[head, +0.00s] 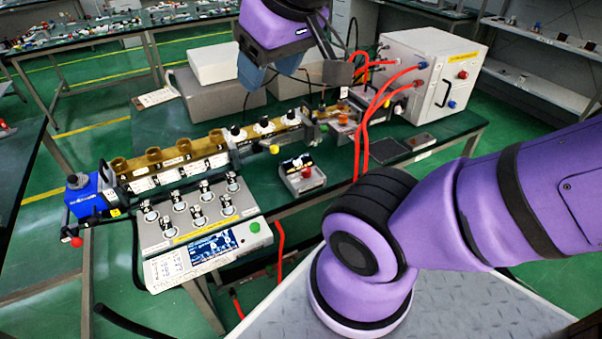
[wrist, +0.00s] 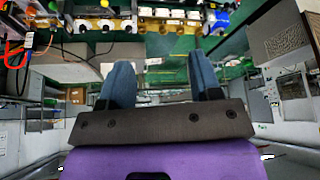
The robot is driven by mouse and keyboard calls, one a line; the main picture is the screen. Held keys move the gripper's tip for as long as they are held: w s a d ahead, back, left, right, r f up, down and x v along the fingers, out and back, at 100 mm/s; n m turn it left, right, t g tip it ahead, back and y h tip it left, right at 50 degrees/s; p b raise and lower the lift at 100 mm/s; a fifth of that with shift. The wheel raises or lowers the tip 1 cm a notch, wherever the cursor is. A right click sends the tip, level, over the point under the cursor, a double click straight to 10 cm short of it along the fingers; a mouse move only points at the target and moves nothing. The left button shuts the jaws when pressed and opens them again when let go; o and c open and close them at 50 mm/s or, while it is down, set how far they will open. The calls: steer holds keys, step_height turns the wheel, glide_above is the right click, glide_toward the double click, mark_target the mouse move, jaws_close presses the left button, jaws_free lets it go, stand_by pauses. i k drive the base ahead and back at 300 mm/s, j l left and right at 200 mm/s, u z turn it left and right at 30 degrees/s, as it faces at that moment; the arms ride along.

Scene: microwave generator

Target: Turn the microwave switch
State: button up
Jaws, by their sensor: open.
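The microwave bench set stands on the dark table. Its grey control unit (head: 205,225) at the front left has a lit display (head: 212,247), several silver knobs and a green button (head: 255,227). A small grey box (head: 303,176) with a dark top and red button sits to its right. I cannot tell which control is the microwave switch. My gripper (head: 262,76) hangs above the back of the bench, apart from the controls. In the wrist view its two blue fingers (wrist: 162,82) are spread with nothing between them; the brass waveguide parts (wrist: 100,24) show at the top edge.
A row of brass waveguide parts (head: 180,150) runs behind the control unit, with a blue unit (head: 88,192) at its left end. A white box (head: 432,72) with red cables (head: 366,130) stands at the back right. Grey boxes (head: 215,95) lie behind.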

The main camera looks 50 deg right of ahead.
mark_target(306, 171)
steer(key=k+j+z, duration=0.1)
steer(key=j+z, duration=0.25)
steer(key=k+j+z, duration=0.15)
steer(key=j+z, duration=0.25)
